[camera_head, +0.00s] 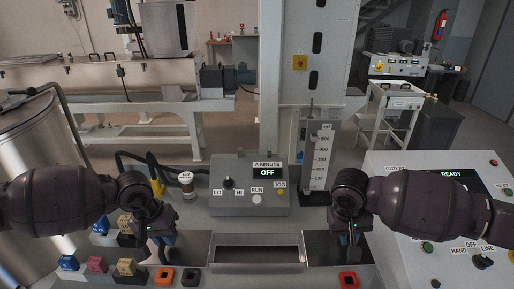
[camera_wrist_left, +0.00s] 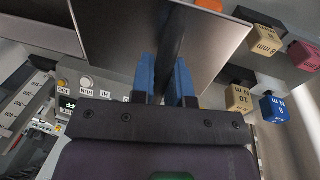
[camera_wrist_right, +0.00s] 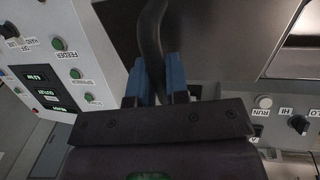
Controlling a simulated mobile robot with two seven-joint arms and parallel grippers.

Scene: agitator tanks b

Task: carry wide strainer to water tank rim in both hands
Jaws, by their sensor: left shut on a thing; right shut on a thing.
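The wide strainer (camera_head: 257,267) appears as a shallow rectangular metal tray low in the middle of the head view, between my two grippers. My left gripper (camera_head: 165,251) is shut on a dark handle at its left side; the left wrist view shows the blue fingers (camera_wrist_left: 166,80) around that handle. My right gripper (camera_head: 349,252) is shut on a dark curved handle at the right side, between the blue fingers (camera_wrist_right: 159,78) in the right wrist view. The tray looks about level; I cannot tell whether it touches the bench. A large round steel tank (camera_head: 30,150) stands at the far left; no label shows.
A grey control box (camera_head: 250,198) reading OFF stands behind the tray, with a small jar (camera_head: 187,184) and a graduated gauge (camera_head: 318,160) beside it. Labelled blocks (camera_head: 96,265) lie front left. A sloped READY panel (camera_head: 400,170) is at right.

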